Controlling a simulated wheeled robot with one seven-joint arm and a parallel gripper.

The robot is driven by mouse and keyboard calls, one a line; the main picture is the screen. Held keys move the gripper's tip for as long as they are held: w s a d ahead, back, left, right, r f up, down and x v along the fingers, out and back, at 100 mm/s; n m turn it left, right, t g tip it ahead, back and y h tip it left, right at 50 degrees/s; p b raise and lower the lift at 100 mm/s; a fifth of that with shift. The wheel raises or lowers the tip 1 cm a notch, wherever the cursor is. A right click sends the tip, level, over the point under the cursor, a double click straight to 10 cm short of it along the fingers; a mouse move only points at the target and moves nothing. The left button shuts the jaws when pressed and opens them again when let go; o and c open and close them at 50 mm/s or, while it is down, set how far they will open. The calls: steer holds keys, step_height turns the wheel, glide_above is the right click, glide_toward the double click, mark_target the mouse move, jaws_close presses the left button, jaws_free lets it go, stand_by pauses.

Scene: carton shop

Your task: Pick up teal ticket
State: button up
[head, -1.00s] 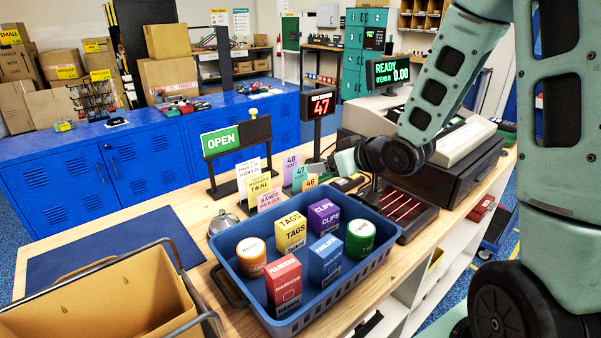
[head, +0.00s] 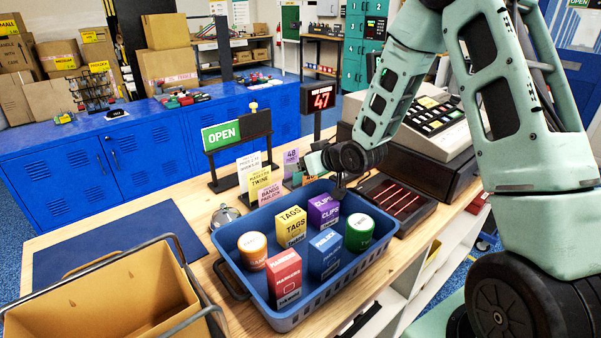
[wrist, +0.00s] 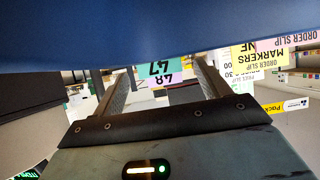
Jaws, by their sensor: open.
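The teal ticket (wrist: 157,68), marked 47, shows upside down in the wrist view, in the gap between my fingers and ahead of them. In the head view it is mostly hidden behind my wrist. My gripper (wrist: 162,76) is open and empty, with one finger on each side of the ticket in the picture. I cannot tell how far the ticket is beyond the fingertips. The purple ticket (head: 291,158), marked 48, stands beside it and shows directly below it in the wrist view (wrist: 163,79).
A blue basket (head: 283,318) of boxes and cans stands below my wrist. Order slips (head: 259,183) stand left of the tickets. The OPEN sign (head: 221,136) and a red 47 display (head: 318,98) are behind. A cash register (head: 428,122) is at right.

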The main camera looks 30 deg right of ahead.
steer(key=c, duration=1.1)
steer(key=shift+o, duration=0.2)
step_height(320, 180, up, 10)
steer(key=shift+r, duration=0.1)
steer(key=shift+o, duration=1.4)
steer(key=shift+s, duration=0.1)
